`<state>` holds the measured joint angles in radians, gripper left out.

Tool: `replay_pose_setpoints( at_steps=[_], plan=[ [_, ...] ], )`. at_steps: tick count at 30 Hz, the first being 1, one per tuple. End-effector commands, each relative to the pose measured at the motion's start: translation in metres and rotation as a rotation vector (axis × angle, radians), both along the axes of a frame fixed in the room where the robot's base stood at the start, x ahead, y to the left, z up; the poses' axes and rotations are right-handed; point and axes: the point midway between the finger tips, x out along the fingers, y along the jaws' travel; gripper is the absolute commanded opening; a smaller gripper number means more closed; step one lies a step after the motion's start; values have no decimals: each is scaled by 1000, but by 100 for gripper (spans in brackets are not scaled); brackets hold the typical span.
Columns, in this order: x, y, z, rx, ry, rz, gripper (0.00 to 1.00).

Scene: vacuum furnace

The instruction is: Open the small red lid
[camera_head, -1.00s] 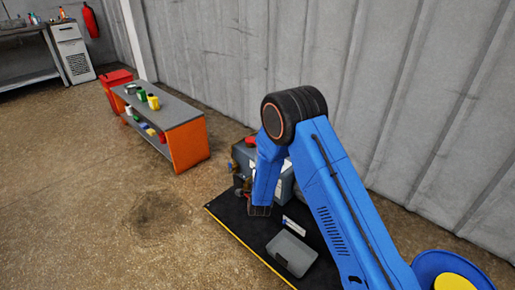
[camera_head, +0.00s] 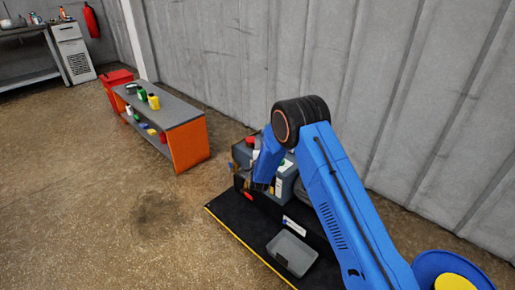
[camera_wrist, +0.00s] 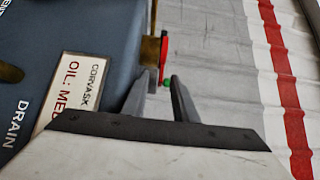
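In the wrist view my gripper (camera_wrist: 160,78) is open, its two grey fingers apart with nothing held between them. Just beyond the fingertips is a small red part (camera_wrist: 164,58) beside a brass piece, with a small green bit below it; I cannot tell if this is the lid. In the head view a red cap (camera_head: 251,140) sits on top of the grey-blue machine (camera_head: 287,182), partly behind my forearm. Another small red part (camera_head: 248,196) shows low at the machine's front left. My gripper's fingers are not clear in the head view.
The machine stands on a black mat (camera_head: 232,217) with a yellow edge, near the corrugated wall. A grey tray (camera_head: 291,253) lies on the mat. An orange-ended shelf (camera_head: 189,145) stands at left. The wrist view shows "DRAIN" and an oil label (camera_wrist: 82,85) on the machine.

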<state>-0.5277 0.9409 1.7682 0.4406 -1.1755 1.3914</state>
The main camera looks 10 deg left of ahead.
Motion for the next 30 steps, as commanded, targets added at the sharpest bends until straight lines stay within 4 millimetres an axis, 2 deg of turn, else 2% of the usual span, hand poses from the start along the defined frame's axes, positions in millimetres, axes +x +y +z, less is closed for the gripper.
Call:
replay_pose_setpoints(
  at_steps=[6,10,30],
  plan=[
    [0,0,0,0,0,0,26],
    [0,0,0,0,0,0,0],
    [0,0,0,0,1,0,0]
  ],
)
